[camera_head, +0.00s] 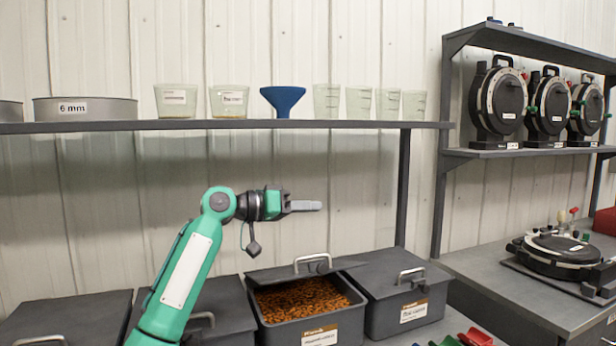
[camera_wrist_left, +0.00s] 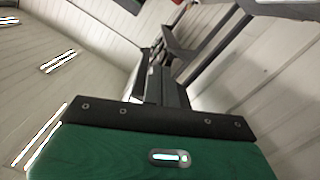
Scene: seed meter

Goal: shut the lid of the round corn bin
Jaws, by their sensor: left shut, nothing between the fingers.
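An open dark grey rectangular bin (camera_head: 337,331) full of orange-brown kernels (camera_head: 302,298) stands among similar bins in the head view. Its label is too small to read surely; no round-shaped bin shows. Its dark lid (camera_head: 280,272), with a metal handle (camera_head: 312,258), is raised at the bin's back edge, leaving the kernels uncovered. My left gripper (camera_head: 319,206) is shut and empty, pointing right, above the lid and apart from it. Its shut fingers also show in the left wrist view (camera_wrist_left: 157,84). My right gripper is not in view.
Closed bins stand left (camera_head: 70,318) and right (camera_head: 408,293) of the open one. A shelf (camera_head: 230,125) with cups, beakers and a blue funnel (camera_head: 282,98) runs above my gripper. Red and green items (camera_head: 475,337) lie in front. Round meters (camera_head: 560,248) stand at right.

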